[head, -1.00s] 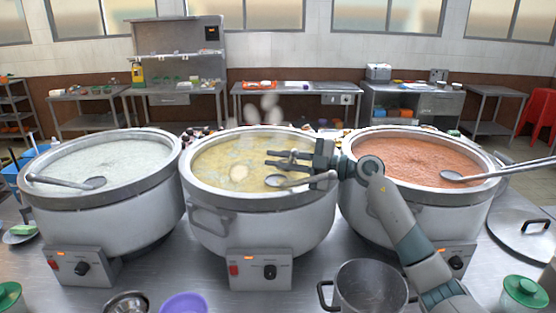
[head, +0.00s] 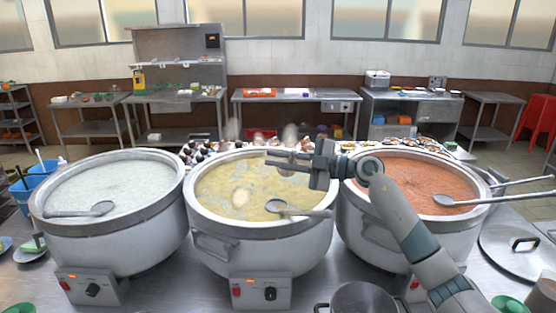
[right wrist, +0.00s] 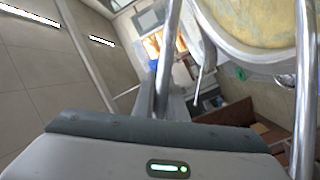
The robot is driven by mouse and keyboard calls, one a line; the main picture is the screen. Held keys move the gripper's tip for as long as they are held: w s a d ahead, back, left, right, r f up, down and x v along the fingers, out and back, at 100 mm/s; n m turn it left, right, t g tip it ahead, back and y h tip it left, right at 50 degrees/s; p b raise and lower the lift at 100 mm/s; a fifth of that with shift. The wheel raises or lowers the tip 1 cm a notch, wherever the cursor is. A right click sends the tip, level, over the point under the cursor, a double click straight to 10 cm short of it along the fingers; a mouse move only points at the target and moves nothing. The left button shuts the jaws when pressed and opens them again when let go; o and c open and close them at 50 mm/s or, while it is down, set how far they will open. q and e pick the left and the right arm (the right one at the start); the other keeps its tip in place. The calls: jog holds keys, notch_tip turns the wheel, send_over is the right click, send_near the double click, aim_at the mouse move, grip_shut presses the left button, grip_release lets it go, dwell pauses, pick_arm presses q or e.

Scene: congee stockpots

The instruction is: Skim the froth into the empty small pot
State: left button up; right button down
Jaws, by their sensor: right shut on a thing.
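The middle stockpot (head: 262,250) holds yellowish congee with a pale patch of froth (head: 240,197) on it. A ladle (head: 276,206) lies in it, its handle over the near right rim. My right gripper (head: 278,162) is above the far right part of this pot, fingers pointing left. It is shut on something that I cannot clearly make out. The right wrist view shows shiny metal rods (right wrist: 303,90) beside the pot's yellow contents (right wrist: 255,20). The small metal pot (head: 365,300) is at the bottom edge, partly cut off. My left gripper is not in view.
A stockpot of white congee (head: 105,235) stands left and one of reddish congee (head: 415,172) right, each with a ladle. A lid (head: 518,248) lies at the right. Small dishes and ingredients (head: 205,150) stand behind the pots.

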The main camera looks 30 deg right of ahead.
notch_tip(320, 180, up, 4)
jog(key=p, duration=0.2)
jog(key=shift+f+p, duration=0.25)
jog(key=shift+p, duration=0.15)
jog(key=shift+p, duration=1.55)
jog(key=shift+s+f, duration=0.1)
